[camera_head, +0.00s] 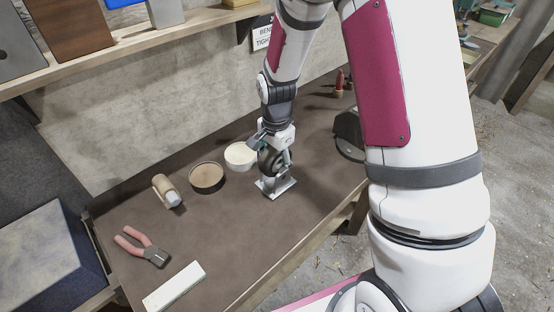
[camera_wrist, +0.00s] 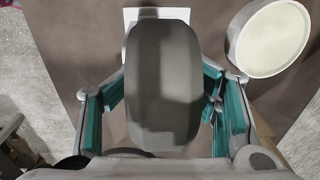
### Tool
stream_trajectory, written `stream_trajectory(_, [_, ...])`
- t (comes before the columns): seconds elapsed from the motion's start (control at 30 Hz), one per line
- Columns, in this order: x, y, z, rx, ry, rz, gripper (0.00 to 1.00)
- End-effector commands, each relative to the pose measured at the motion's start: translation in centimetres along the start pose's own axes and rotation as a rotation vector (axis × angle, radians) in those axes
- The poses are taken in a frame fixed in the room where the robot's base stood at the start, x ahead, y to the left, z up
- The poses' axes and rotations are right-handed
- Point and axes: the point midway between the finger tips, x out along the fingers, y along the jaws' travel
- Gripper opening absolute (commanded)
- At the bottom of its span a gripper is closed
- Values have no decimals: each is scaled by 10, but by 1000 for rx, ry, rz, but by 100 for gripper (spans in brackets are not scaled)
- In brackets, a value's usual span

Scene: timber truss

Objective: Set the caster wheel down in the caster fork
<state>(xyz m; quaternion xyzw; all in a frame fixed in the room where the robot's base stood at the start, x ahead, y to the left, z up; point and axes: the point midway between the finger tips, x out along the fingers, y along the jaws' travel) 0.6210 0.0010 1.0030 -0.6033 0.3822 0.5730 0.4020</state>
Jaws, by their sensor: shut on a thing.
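The caster wheel (camera_head: 269,161) is dark grey and round, and stands on edge in my gripper (camera_head: 271,145). In the wrist view the wheel (camera_wrist: 164,75) fills the middle, with the teal-padded fingers of my gripper (camera_wrist: 165,105) shut on its two sides. The caster fork (camera_head: 277,188) is light metal with a flat square plate on the bench, directly below the wheel. A corner of the plate shows past the wheel in the wrist view (camera_wrist: 131,17). Whether the wheel touches the fork or sits between its arms I cannot tell.
On the brown bench (camera_head: 225,225), a white-filled round dish (camera_head: 240,155) stands just left of the fork. Further left are a brown-filled dish (camera_head: 206,177), a tan roll (camera_head: 167,190), red-handled pliers (camera_head: 144,246) and a white block (camera_head: 174,287). A dark object (camera_head: 348,134) stands to the right.

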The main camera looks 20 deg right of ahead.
Motion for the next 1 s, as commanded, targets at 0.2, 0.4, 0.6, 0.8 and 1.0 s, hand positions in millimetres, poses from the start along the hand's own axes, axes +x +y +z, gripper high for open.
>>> stream_trajectory(0.2, [32, 11, 3, 5, -18, 45, 0])
stream_trajectory(0.4, [29, 12, 4, 4, -18, 42, 0])
stream_trajectory(0.6, [29, 12, 4, 4, -17, 41, 46])
stream_trajectory(0.8, [28, 11, 4, 3, -17, 39, 91])
stream_trajectory(1.0, [28, 11, 4, 3, -16, 38, 93])
